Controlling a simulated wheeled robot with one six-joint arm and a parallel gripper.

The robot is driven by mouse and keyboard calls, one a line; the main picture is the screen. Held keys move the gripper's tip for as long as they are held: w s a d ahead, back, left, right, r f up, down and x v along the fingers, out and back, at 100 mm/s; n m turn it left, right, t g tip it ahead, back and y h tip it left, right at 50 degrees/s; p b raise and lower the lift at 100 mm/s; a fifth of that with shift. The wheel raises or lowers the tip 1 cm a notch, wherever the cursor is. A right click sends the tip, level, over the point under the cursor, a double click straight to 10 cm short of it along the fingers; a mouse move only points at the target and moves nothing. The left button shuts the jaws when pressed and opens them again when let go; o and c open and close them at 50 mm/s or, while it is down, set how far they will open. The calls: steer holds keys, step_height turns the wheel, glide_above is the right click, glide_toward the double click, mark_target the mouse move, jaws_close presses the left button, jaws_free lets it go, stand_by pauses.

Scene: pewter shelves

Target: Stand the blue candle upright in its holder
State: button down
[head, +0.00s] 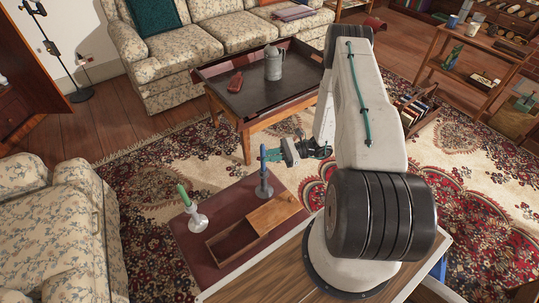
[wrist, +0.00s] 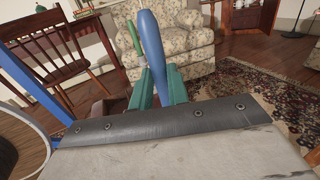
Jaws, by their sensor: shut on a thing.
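The blue candle (head: 263,158) is upright, or nearly so, above the grey holder (head: 264,190) on the dark red table top. Its lower end lines up with the holder in the head view; I cannot tell whether it is seated in it. My gripper (head: 272,154) reaches in from the right and is shut on the candle. In the wrist view the blue candle (wrist: 153,45) rises between the teal fingers (wrist: 158,88) of my gripper, leaning slightly in the picture. The candle's lower end and the holder are hidden there.
A green candle (head: 184,196) stands in a white holder (head: 198,222) to the left. A wooden box (head: 232,243) with a partly open lid (head: 274,213) lies in front of the grey holder. A low table (head: 253,98) with a jug (head: 273,63) stands behind. Sofas are around.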

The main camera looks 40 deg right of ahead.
steer(key=shift+f, duration=1.2)
steer(key=c, duration=1.3)
jaws_free()
steer(key=shift+v, duration=3.9)
